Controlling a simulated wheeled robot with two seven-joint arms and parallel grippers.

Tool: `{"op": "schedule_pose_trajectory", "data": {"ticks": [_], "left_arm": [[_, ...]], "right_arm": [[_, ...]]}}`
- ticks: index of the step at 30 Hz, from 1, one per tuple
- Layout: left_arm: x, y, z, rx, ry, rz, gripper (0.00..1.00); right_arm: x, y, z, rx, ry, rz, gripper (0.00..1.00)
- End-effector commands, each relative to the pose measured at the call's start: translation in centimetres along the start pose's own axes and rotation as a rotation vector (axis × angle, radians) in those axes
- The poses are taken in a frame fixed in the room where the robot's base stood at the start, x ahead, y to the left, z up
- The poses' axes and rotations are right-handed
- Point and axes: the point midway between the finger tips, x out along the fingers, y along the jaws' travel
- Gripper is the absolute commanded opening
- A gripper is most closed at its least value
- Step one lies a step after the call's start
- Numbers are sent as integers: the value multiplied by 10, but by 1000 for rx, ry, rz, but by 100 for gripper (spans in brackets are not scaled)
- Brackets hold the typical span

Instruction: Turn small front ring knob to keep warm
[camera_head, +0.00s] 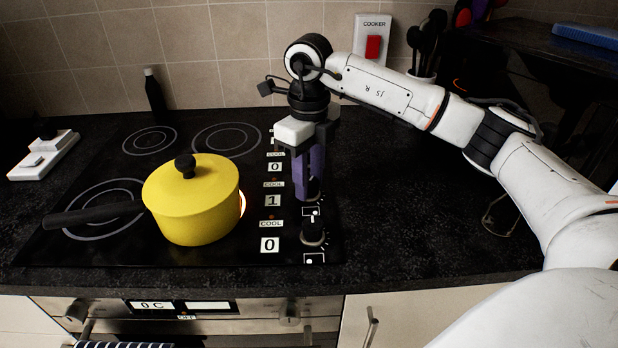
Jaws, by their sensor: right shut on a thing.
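My right gripper (308,188) reaches down from above, with its purple fingers shut on a black hob knob (315,192) in the column along the hob's right side. The fingers hide much of that knob. Another black knob (313,232) stands free, nearer the front edge. The white displays beside the knobs read 0, 1 and 0 from back to front, and the 1 display (272,200) is level with the gripped knob. A yellow lidded pan (192,205) covers the front right ring, where an orange glow shows at its right side. My left gripper is out of view.
The black glass hob (110,255) has bare rings at the back and front left. The pan's black handle (92,215) points left. A dark bottle (155,95) stands behind. A utensil pot (422,75) stands at the back right. The counter right of the hob is mostly clear.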

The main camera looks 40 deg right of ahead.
Motion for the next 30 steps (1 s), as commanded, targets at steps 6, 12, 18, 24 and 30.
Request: {"op": "schedule_pose_trajectory", "data": {"ticks": [6,12,18,24,30], "left_arm": [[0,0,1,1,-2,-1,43],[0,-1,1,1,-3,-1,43],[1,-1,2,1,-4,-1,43],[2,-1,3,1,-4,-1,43],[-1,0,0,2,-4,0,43]], "right_arm": [[-1,0,0,-1,-3,0,48],[-1,0,0,-1,-2,0,48],[-20,0,2,-2,-6,-1,48],[-60,0,2,-1,-7,-1,48],[-94,0,1,-1,-6,-1,48]]}}
